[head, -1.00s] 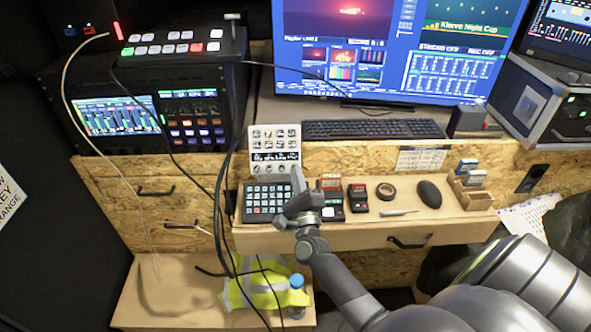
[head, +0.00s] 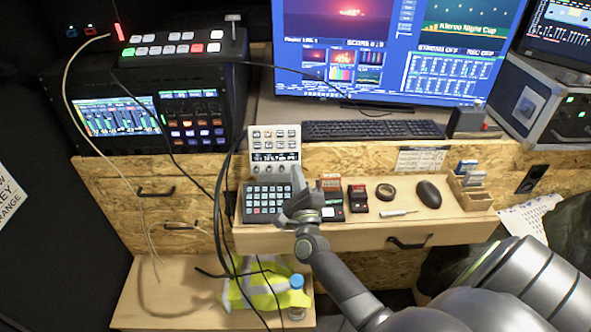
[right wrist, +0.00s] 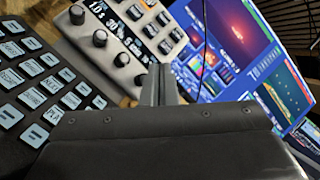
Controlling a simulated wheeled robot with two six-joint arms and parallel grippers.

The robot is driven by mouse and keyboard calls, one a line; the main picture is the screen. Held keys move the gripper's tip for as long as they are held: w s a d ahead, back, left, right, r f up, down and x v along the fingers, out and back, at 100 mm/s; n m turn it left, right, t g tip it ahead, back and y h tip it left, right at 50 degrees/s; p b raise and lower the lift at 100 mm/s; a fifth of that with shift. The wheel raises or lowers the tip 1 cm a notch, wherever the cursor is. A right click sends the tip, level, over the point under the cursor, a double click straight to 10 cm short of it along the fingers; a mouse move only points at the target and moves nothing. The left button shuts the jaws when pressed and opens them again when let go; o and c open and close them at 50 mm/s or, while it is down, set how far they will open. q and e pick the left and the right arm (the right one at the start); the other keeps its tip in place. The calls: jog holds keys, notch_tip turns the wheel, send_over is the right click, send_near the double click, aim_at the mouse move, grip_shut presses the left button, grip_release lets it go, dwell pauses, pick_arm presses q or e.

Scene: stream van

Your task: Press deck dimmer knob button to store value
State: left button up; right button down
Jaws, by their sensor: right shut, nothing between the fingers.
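The deck (head: 275,145) is a pale upright panel with rows of keys, a small display strip and a row of knobs along its lower edge. In the right wrist view the deck (right wrist: 133,36) shows dark round knobs under the display. The knob nearest my fingers is a dark knob (right wrist: 141,81); no label tells me which is the dimmer. My right gripper (head: 297,171) is shut and empty, its fingertips at the deck's lower right corner. In the right wrist view the fingertips (right wrist: 158,84) look beside that knob; I cannot tell whether they touch. My left gripper is out of view.
A black keypad (head: 266,199) lies left of my gripper on the shelf. A red-topped device (head: 331,184), a small red-and-black box (head: 357,197), a tape roll (head: 385,191) and a mouse (head: 429,194) are to the right. A keyboard (head: 372,130) and monitor (head: 395,96) stand behind.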

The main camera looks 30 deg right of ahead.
jog(key=shift+f, duration=0.4)
jog(key=shift+s+f, duration=0.2)
jog(key=shift+f, duration=0.25)
jog(key=shift+y, duration=0.3)
jog(key=shift+s+a+r+p, duration=0.3)
jog(key=shift+s+a, duration=0.1)
jog(key=shift+s, duration=0.1)
jog(key=shift+s+a+r+p, duration=0.25)
jog(key=shift+s+a, duration=0.1)
jog(key=shift+s, duration=0.15)
jog(key=shift+s+a+r, duration=0.45)
jog(key=shift+s+r, duration=0.15)
jog(key=shift+s, duration=0.1)
